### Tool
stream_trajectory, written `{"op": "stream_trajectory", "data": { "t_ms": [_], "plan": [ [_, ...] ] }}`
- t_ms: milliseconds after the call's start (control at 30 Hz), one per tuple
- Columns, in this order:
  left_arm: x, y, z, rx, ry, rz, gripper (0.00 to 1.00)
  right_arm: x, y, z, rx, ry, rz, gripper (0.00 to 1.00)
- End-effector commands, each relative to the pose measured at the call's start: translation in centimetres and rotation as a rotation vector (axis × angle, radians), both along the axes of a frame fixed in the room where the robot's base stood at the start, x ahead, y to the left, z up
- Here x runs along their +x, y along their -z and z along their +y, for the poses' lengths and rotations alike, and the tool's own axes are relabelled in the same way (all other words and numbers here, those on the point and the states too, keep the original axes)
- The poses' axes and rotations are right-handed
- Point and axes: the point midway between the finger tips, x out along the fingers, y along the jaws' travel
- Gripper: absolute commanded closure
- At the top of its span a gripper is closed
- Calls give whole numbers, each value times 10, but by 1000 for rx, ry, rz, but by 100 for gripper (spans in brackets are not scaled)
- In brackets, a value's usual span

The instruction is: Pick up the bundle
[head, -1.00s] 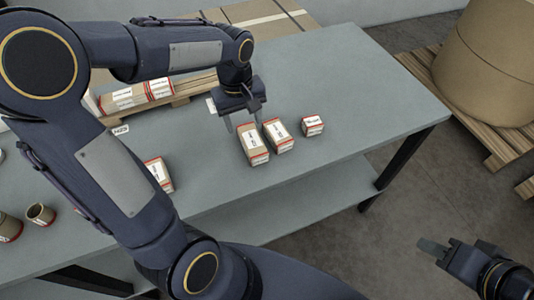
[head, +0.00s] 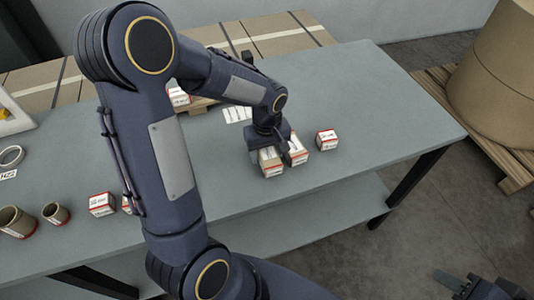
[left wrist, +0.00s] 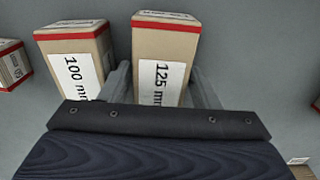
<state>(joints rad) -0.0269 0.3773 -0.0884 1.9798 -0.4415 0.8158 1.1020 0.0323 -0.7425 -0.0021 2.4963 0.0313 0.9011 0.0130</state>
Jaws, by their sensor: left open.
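Nothing in view is labelled as a bundle. Several kraft cartons with red bands stand on the grey table (head: 390,95). My left gripper (head: 276,150) is open over the left carton (head: 272,168) of a close pair. In the left wrist view, the gripper fingers (left wrist: 162,88) straddle this carton, marked 125 mm (left wrist: 165,50). A 100 mm carton (left wrist: 75,60) stands beside it, outside the fingers; it also shows in the head view (head: 299,157). Contact of the fingers with the carton cannot be told. My right gripper (head: 455,285) is partly visible at the lower right; its jaws are unclear.
A smaller carton (head: 327,139) stands right of the pair. Another carton (head: 101,204) and cardboard tubes (head: 17,221) are at the left. A large brown roll (head: 495,75) sits on a pallet beyond the table. The table's right part is clear.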

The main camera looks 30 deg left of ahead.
Motion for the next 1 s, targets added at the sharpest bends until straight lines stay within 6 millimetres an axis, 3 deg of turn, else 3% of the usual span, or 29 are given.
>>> {"op": "stream_trajectory", "data": {
  "t_ms": [67,433,767,1000],
  "plan": [
    [0,0,0,0,0,0,44,0,0,0,0,0,0,64],
    [0,-1,0,0,1,0,92,0,0,0,0,0,0,64],
    [0,-4,0,0,1,-1,93,0,0,0,0,0,0,64],
    [1,-32,0,0,0,-6,93,0,-1,0,0,0,0,64]
  ]
}}
